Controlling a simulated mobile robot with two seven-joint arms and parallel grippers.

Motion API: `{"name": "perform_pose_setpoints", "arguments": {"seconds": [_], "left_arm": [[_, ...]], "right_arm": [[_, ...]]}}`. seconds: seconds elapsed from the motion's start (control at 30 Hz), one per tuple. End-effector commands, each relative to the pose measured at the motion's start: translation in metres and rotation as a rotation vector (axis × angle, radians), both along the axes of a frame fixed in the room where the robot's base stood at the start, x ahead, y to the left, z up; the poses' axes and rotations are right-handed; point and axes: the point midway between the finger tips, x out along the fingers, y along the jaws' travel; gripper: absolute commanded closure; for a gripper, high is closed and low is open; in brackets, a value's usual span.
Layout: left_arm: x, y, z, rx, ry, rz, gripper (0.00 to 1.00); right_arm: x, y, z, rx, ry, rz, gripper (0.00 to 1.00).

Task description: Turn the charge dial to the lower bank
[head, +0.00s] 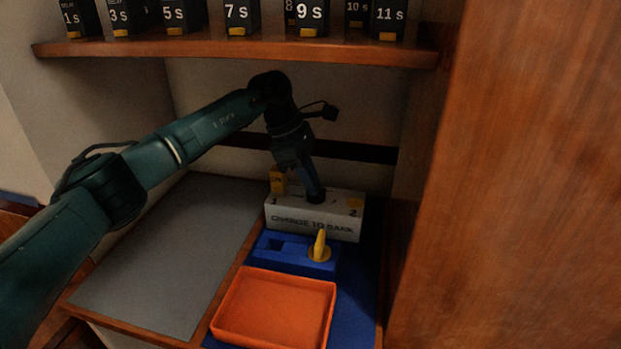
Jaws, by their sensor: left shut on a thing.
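A pale box (333,225) lettered "CHARGE TO BANK" stands at the back of the right-hand bay, with "1" at its left and "2" at its right. My left gripper (316,196) points down onto the middle of the box top and is shut on the charge dial there. The gripper hides the dial, so I cannot tell which way it points. My right gripper is not in view.
A blue block (268,258) with a slot and a yellow key-like handle (320,247) stands in front of the box. An orange tray (273,309) is nearer. A grey panel (165,262) at left is bare. Labelled timer blocks (237,17) line the shelf (235,50) above.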

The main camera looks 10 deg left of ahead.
Motion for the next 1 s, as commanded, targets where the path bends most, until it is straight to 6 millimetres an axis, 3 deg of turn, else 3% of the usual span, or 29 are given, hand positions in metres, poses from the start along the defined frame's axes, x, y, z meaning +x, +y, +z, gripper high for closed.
{"name": "perform_pose_setpoints", "arguments": {"seconds": [0.6,0.63,0.7,0.87,1.0], "left_arm": [[0.0009,0.0001,0.0013,0.0,-0.003,-0.04,1.0],[0.0009,0.0001,0.0013,0.0,-0.003,-0.04,0.87],[0.0009,0.0001,0.001,0.0,-0.003,-0.039,0.81],[0.0007,0.0002,0.0006,0.0,-0.002,-0.038,0.68],[0.0006,0.0001,0.0003,0.0,-0.002,-0.038,0.67]], "right_arm": [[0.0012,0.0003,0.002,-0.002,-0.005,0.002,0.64],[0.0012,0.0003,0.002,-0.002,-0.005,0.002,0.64],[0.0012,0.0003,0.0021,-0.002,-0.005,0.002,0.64],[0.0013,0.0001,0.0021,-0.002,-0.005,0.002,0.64],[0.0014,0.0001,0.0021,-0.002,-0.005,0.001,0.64]]}}
